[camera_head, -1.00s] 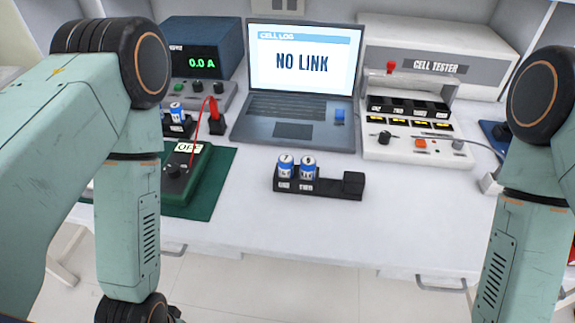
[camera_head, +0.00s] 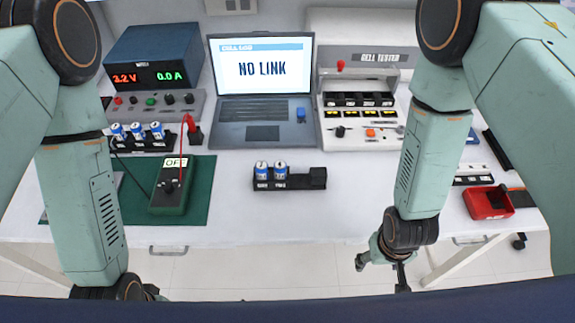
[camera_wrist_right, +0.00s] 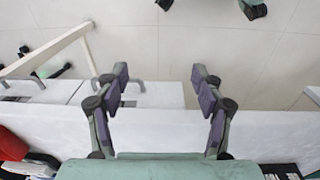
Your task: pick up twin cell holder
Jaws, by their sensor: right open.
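The twin cell holder is a small black block (camera_head: 317,178) on the white table in front of the laptop. Two blue-and-white cells (camera_head: 280,171) stand upright at its left and middle; its right end is a raised plain block. My right gripper (camera_head: 382,275) hangs beyond the table's front edge, right of and nearer than the holder, apart from it. In the right wrist view its fingers (camera_wrist_right: 160,72) are spread and empty, and the holder is not visible there. My left arm ends at the bottom left; only a dark bit of its gripper (camera_head: 152,292) shows.
A green mat (camera_head: 200,200) with a meter (camera_head: 172,190) lies left of the holder. Behind are the laptop (camera_head: 262,115), a power supply (camera_head: 155,60) and the cell tester (camera_head: 362,130). A red tray (camera_head: 487,203) sits at right. The table around the holder is clear.

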